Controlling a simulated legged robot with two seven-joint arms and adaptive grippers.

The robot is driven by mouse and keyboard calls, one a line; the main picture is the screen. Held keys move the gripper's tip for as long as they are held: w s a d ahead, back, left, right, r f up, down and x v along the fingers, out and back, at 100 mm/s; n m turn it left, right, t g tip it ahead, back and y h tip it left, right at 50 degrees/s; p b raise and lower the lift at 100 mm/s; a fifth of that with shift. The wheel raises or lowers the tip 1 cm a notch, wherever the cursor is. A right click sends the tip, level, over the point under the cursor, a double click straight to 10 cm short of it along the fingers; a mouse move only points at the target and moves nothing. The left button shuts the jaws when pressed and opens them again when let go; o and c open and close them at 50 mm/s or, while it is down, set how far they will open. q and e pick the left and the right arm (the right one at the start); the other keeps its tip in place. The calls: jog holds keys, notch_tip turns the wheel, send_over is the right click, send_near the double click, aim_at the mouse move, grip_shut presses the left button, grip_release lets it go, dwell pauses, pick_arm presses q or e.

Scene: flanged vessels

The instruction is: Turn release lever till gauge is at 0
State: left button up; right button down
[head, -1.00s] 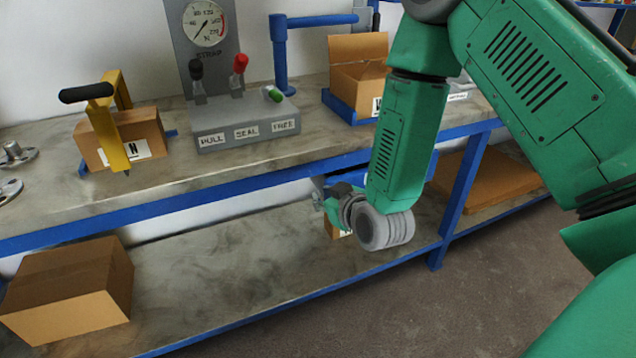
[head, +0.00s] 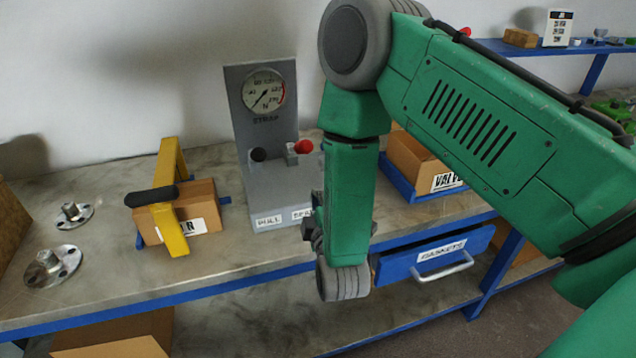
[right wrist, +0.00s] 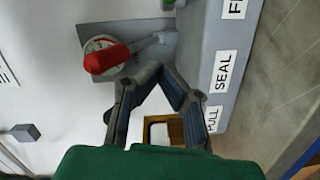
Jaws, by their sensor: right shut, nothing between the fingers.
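The gauge (head: 264,90) stands on a grey panel marked STRAP; its needle points to the lower left, but the number there is too small to read. The grey lever box (head: 268,205) below carries a black-knobbed lever (head: 257,155) and a red-knobbed lever (head: 303,146). The right wrist view shows the red knob (right wrist: 107,58) and a sliver of the green knob (right wrist: 169,4) by the FREE label. My arm hides the green lever in the head view. My right gripper (head: 292,152) is shut and empty, its tips (right wrist: 160,78) near the red lever. My left gripper is out of view.
Left of the box, a yellow tool (head: 170,200) with a black handle stands by a carton (head: 200,210). Metal flanges (head: 52,267) lie further left.

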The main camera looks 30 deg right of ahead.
jog(key=x, duration=0.7)
jog(key=shift+w+d+p, duration=0.1)
jog(key=shift+w+p, duration=0.2)
jog(key=shift+p, duration=0.05)
jog(key=d, duration=0.1)
jog(key=d+f, duration=0.1)
jog(key=d, duration=0.1)
jog(key=shift+w+d+p, duration=0.15)
jog(key=shift+d+p, duration=0.15)
jog(key=shift+d+f, duration=0.1)
jog(key=shift+d, duration=0.35)
jog(key=shift+a, duration=0.1)
jog(key=shift+a, duration=0.1)
